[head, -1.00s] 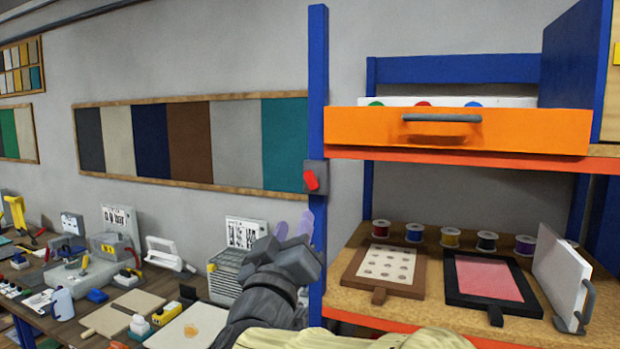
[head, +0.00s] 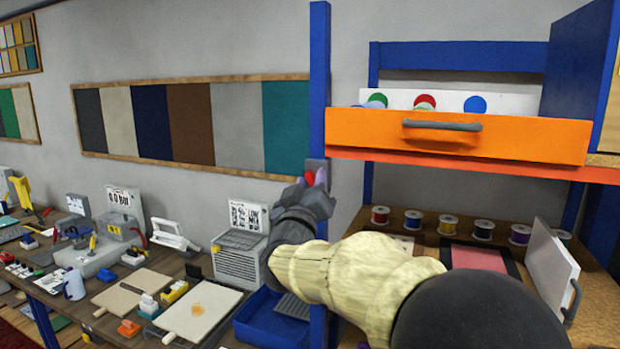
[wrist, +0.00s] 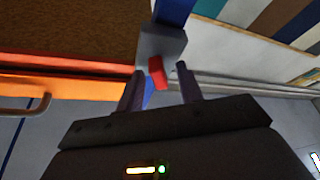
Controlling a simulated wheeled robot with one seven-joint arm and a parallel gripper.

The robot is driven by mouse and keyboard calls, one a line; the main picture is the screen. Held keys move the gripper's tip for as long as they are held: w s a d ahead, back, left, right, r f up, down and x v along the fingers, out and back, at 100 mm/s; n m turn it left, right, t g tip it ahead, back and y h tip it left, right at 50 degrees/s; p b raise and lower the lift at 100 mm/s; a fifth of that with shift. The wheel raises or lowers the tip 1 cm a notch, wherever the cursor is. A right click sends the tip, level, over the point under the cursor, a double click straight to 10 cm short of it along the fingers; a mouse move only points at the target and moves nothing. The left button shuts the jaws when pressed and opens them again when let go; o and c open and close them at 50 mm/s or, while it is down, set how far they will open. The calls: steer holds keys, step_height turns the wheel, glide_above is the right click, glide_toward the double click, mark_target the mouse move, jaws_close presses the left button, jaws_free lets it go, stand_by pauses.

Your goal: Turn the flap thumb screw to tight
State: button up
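The thumb screw is a small red knob (head: 310,178) on a grey block (head: 316,165) fixed to the blue upright post (head: 320,80). In the wrist view the red knob (wrist: 157,72) hangs slightly tilted from the grey block (wrist: 162,43). My gripper (head: 312,182) is at the post, right in front of the knob. In the wrist view my gripper (wrist: 160,80) is open, with one finger on each side of the knob and a visible gap on both sides. My gripper partly hides the knob and block in the head view.
An orange drawer (head: 360,134) with a grey handle (head: 442,125) is right of the post. Below it, a shelf holds several thread spools (head: 482,229) and a white panel (head: 550,268). A crowded bench with a blue tray (head: 255,325) is at left.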

jaws_close()
